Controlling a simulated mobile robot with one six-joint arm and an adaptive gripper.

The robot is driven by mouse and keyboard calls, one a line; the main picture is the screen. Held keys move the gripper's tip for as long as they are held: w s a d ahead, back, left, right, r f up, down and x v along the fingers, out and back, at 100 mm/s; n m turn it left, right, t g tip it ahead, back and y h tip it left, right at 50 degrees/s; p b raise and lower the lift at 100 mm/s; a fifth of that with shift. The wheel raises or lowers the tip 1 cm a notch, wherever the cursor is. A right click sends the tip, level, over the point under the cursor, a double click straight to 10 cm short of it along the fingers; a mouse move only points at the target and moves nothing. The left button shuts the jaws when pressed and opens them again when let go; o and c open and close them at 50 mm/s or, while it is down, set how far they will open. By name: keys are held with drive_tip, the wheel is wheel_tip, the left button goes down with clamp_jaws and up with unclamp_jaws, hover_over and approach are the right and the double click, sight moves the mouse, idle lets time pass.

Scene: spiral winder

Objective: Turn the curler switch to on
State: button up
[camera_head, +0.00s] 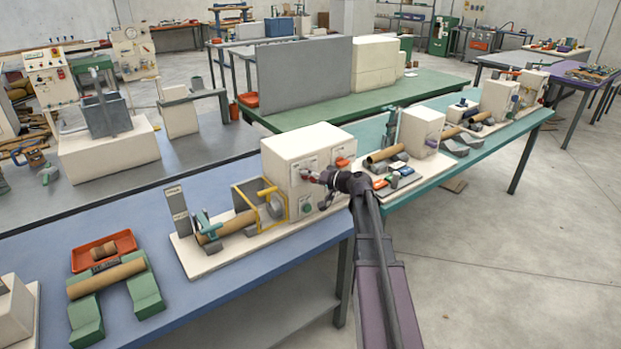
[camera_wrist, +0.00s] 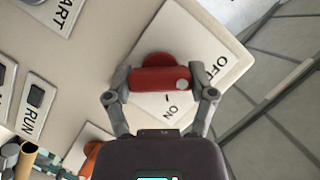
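The curler switch (camera_wrist: 160,78) is a red knob with a bar grip on a white plate (camera_wrist: 205,35), on the front of a cream machine (camera_head: 300,150). The plate carries the words OFF and ON. A pale dot sits at the bar's right end, on the OFF side, though its exact pointing is unclear. My gripper (camera_wrist: 160,80) has one finger at each end of the red bar, and the tips appear to touch it. In the head view my gripper (camera_head: 322,179) is at the machine's front panel and largely hides the switch.
START (camera_wrist: 66,14) and RUN (camera_wrist: 28,122) labels sit left of the switch. A green button (camera_head: 307,208) and a yellow guard frame (camera_head: 268,208) are nearby on the machine. A brown tube (camera_head: 232,224) lies in front. The floor at right (camera_head: 510,230) is clear.

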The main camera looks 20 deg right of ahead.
drive_tip(key=shift+c, duration=1.3)
drive_tip(key=shift+f+m+b, duration=0.1)
drive_tip(key=shift+m+b, duration=0.2)
drive_tip(key=shift+f+m+y+b, duration=0.1)
drive_tip(key=shift+m+y+b, duration=0.65)
drive_tip(key=shift+m, duration=0.25)
drive_tip(key=m+t+y+b, duration=0.1)
drive_tip(key=m+b, duration=0.1)
drive_tip(key=m, duration=0.1)
drive_tip(key=m+t+b, duration=0.1)
drive_tip(key=m, duration=0.1)
drive_tip(key=m+t+y+b, duration=0.1)
drive_tip(key=m+b, duration=0.1)
drive_tip(key=m, duration=0.1)
drive_tip(key=shift+b, duration=0.3)
drive_tip(key=shift+m+t+h+b, duration=0.25)
drive_tip(key=shift+m+t+b, duration=0.6)
drive_tip(key=shift+m, duration=1.35)
